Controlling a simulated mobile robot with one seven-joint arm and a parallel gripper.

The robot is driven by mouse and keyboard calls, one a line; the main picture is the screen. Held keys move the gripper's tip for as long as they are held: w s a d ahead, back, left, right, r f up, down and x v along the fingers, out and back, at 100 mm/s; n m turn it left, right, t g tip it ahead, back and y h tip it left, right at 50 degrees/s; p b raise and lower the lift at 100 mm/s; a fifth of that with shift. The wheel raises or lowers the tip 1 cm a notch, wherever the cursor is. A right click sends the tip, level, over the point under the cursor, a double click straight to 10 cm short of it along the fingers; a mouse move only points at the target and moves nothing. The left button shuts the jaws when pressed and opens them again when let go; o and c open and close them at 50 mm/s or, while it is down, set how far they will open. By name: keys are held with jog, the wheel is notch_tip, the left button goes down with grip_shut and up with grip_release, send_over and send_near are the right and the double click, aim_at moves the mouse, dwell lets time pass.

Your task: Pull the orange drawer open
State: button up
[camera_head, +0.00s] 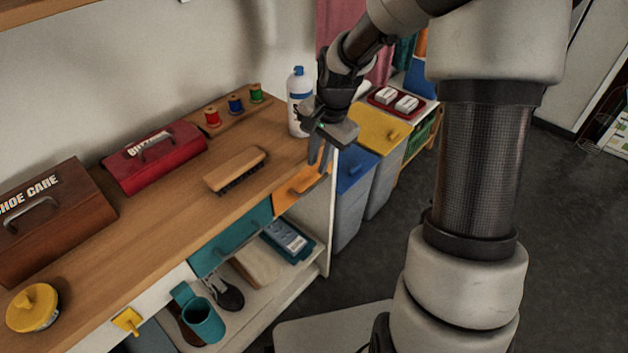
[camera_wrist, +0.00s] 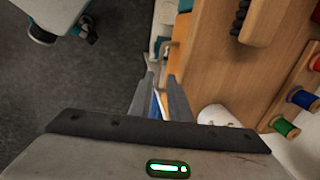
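The orange drawer (camera_head: 287,199) is at the right end of the workbench, just under its top. My gripper (camera_head: 319,164) points down near the right end of the drawer, close to the handle. Its fingers are a little apart, with nothing seen between them. In the wrist view the gripper (camera_wrist: 160,78) also shows a narrow gap between the fingertips. I cannot tell whether a finger touches the handle. The fingers cover part of the drawer's right side.
A teal drawer (camera_head: 231,239) is to the left. A white bottle (camera_head: 299,101) stands on the benchtop behind my gripper, and a brush (camera_head: 235,168) lies to the left. Blue (camera_head: 354,171) and yellow (camera_head: 383,127) bins stand to the right. The floor in front is mostly clear.

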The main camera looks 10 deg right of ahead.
aim_at(313, 185)
jog(key=f, duration=0.5)
jog(key=w+f+b, duration=0.1)
jog(key=f, duration=0.1)
jog(key=shift+w+a+f, duration=0.1)
jog(key=shift+a+f, duration=0.3)
jog(key=shift+c, duration=0.4)
grip_shut()
